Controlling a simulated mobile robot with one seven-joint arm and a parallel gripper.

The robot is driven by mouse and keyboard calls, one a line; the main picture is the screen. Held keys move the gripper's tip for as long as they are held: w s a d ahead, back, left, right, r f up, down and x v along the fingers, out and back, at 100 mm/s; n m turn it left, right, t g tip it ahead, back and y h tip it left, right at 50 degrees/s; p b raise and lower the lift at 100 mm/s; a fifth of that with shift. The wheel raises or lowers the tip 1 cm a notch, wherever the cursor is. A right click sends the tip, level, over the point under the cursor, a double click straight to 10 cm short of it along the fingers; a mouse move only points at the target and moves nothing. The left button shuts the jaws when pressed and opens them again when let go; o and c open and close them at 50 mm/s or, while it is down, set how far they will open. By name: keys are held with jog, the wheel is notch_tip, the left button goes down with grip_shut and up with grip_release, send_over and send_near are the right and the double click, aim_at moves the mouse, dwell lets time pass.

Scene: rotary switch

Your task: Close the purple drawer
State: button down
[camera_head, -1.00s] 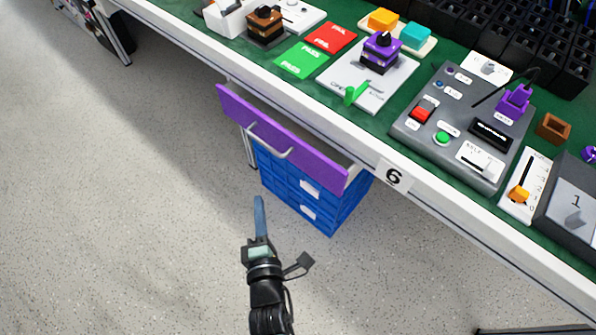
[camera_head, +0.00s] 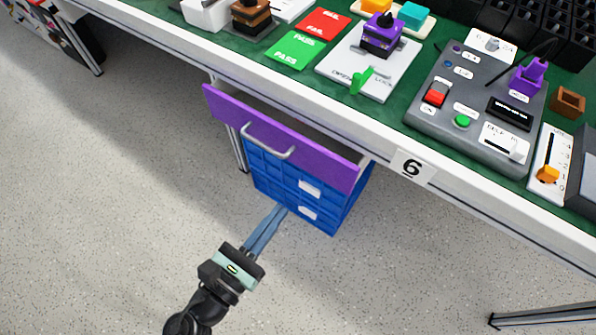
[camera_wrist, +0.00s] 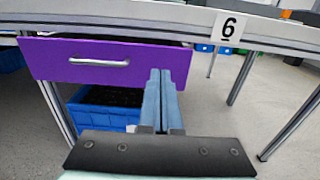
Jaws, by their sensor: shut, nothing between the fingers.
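The purple drawer (camera_head: 315,152) hangs under the workbench and is pulled out, with a dark gap showing behind its front. It has a silver bar handle (camera_head: 268,143) on the front. In the wrist view the drawer front (camera_wrist: 140,60) fills the upper left, with its handle (camera_wrist: 99,62) to the left of my fingers. My gripper (camera_head: 281,209) is shut and empty. In the head view its fingertips appear below the drawer front. In the wrist view the fingertips (camera_wrist: 161,73) overlap the right part of the drawer front; I cannot tell whether they touch.
Blue bins (camera_head: 290,185) stand under the drawer. The workbench edge with a "6" label (camera_head: 411,167) runs above and to the right. Table legs (camera_head: 545,316) stand at the right. The floor (camera_head: 110,220) to the left is clear.

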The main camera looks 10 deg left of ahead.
aim_at(328, 151)
jog(key=b+x, duration=0.2)
jog(key=x, duration=1.1)
jog(key=shift+f, duration=0.15)
jog(key=shift+w, duration=0.2)
jog(key=x, duration=0.4)
jog(key=shift+d, duration=0.1)
jog(key=shift+r, duration=0.25)
jog(key=shift+d, duration=0.1)
